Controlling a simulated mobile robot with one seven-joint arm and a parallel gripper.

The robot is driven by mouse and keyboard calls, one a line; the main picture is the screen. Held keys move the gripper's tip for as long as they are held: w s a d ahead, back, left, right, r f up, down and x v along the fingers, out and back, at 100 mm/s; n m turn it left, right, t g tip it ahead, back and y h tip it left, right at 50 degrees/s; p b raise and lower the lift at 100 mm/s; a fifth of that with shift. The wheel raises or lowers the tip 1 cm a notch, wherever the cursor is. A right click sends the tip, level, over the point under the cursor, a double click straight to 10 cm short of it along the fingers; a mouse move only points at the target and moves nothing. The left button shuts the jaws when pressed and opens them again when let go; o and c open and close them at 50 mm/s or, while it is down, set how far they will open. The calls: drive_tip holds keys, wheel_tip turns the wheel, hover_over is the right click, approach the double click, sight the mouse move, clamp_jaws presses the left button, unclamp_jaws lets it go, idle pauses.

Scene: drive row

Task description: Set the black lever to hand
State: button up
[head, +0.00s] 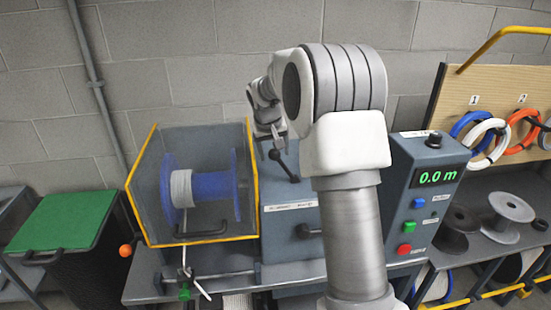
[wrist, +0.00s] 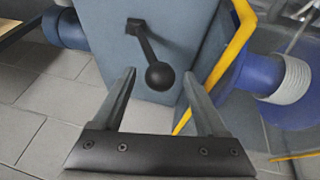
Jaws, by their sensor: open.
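The black lever (head: 284,165) with a ball knob stands on the grey machine housing, right of the guarded spool, in the head view. In the wrist view the lever (wrist: 148,46) runs from its pivot at the top down to the knob. My gripper (wrist: 159,80) is open and empty, with a fingertip on either side of the knob in the picture. Whether the knob is between the fingers in depth I cannot tell. In the head view my gripper (head: 276,142) is just above the knob. A white label strip (head: 287,207) below the lever is too small to read.
A clear guard with a yellow frame (head: 256,180) encloses a blue spool (head: 214,185) close left of the lever. My arm hides part of the housing. A control box (head: 427,190) reads 0.0 m, with blue, green and red buttons. A green-lidded bin (head: 63,228) stands left.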

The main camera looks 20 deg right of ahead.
sight(284, 166)
drive_tip(key=x, duration=0.5)
drive_tip(key=shift+r, duration=0.1)
clamp_jaws()
idle(1.3)
